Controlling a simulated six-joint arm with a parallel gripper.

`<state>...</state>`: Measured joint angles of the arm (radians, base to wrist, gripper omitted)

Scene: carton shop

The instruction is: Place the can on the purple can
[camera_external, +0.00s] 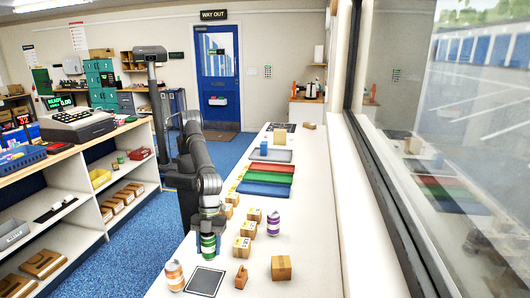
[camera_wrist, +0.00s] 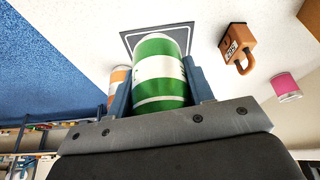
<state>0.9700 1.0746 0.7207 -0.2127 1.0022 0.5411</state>
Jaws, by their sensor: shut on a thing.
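A can with green and white bands (camera_external: 208,246) is upright between the fingers of my gripper (camera_external: 208,234), near the front of the white counter. In the wrist view the green can (camera_wrist: 160,75) fills the space between both fingers, and my gripper is shut on it. Whether its bottom touches the counter is hard to tell. The purple can (camera_external: 273,223), with purple and white bands, stands upright on the counter to the right of my gripper and farther back. A pink-and-white thing at the right of the wrist view (camera_wrist: 285,87) looks like this can.
An orange-and-white can (camera_external: 174,275), a dark square pad (camera_external: 205,282), a brown padlock (camera_external: 241,276) and a carton (camera_external: 281,268) are at the counter's front. Small cartons (camera_external: 242,246) stand between the green and purple cans. The window frame (camera_external: 375,170) bounds the right side.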

